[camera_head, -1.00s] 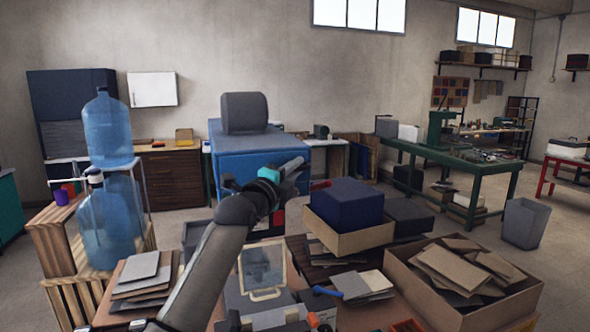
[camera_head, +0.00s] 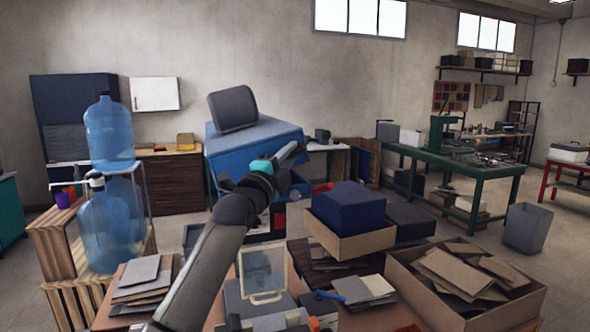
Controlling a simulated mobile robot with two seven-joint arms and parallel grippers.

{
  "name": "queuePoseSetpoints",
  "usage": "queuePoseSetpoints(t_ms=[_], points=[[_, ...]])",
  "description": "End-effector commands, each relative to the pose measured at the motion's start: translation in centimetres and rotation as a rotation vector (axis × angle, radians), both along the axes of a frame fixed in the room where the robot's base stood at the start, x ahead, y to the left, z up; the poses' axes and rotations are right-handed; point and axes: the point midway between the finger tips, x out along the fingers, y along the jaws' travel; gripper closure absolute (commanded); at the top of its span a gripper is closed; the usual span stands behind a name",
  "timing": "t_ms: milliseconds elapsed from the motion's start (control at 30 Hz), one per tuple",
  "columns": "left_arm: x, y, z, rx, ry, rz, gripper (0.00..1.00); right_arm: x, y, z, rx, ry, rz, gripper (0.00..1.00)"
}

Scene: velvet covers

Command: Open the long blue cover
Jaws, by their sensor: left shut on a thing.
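The long blue cover (camera_head: 230,150) is at the middle back, tilted, with its right end raised above the blue box below it (camera_head: 298,187). A grey block-like piece (camera_head: 233,108) sits on top of the cover and leans with it. My left arm reaches up from the bottom, and my left gripper (camera_head: 293,155) is shut on the cover at its near right side. The gripper and wrist hide part of the cover's front edge. My right gripper is not in view.
Blue water bottles (camera_head: 108,133) stand at the left. A dark blue box (camera_head: 348,205) in an open carton and a larger carton of cardboard pieces (camera_head: 407,283) stand at the front right. A clear-paned frame (camera_head: 263,272) stands below the arm.

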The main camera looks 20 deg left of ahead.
Motion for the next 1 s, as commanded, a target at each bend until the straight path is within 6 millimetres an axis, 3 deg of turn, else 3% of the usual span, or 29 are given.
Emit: queuePoseSetpoints(t_ms=[200, 500, 1000], points=[[-1.2, 1.8, 3.3, -0.172, -0.123, 0.001, 1.00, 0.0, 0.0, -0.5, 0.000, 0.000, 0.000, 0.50], [-3.4, 4.9, 6.8, -0.411, -0.282, 0.001, 1.00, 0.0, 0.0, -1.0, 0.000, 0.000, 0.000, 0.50], [-7.6, 11.2, 9.7, -0.791, -0.535, 0.001, 1.00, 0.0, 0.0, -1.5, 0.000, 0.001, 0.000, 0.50]])
